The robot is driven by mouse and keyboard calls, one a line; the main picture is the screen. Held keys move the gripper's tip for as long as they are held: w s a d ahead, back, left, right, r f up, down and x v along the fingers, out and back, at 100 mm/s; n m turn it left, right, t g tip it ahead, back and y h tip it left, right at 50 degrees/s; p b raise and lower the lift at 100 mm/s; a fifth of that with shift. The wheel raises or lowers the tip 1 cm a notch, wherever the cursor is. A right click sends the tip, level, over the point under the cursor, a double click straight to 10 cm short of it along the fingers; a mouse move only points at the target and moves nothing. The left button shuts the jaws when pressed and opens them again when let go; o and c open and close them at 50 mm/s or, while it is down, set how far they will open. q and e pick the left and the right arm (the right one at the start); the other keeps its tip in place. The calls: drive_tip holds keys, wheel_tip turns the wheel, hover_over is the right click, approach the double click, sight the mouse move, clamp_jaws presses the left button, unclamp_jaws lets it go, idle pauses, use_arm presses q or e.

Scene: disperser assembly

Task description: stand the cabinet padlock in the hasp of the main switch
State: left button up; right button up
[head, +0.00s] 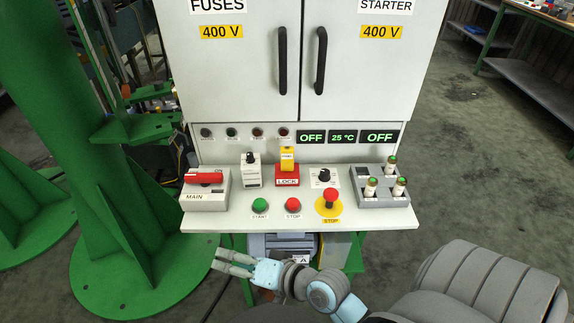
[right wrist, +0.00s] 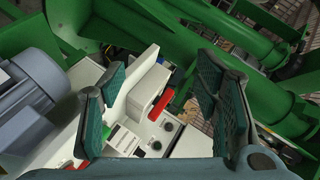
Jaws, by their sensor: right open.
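The padlock (head: 287,174) is a red block marked LOCK with a yellow upper part, standing upright at the back middle of the console shelf in the head view. The main switch (head: 206,190) is a light box marked MAIN at the shelf's left end, with a red handle (head: 203,178) lying across it. I cannot make out its hasp. My right gripper (head: 232,264) is open and empty, in front of and below the shelf's front edge, apart from both. In the right wrist view, the red handle (right wrist: 160,105) shows between the open fingers (right wrist: 160,88). My left gripper is not in view.
The shelf (head: 260,222) also holds a knob box (head: 251,172), a green button (head: 260,204), a red button (head: 292,204), a red stop knob (head: 330,196) and a block with several green-topped cylinders (head: 382,198). A green column (head: 105,130) stands left.

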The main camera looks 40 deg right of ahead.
drive_tip(key=w+d+r+m+t+h, duration=0.2)
drive_tip(key=w+d+r+m+t, duration=0.35)
drive_tip(key=m, duration=0.55)
drive_tip(key=m+g+h, duration=0.3)
drive_tip(key=m+h, duration=1.1)
drive_tip(key=m, duration=1)
approach(287, 154)
drive_tip(key=b+x, duration=0.2)
drive_tip(key=x, duration=0.9)
drive_tip(key=shift+f, duration=0.1)
drive_tip(key=shift+d, duration=0.1)
clamp_jaws()
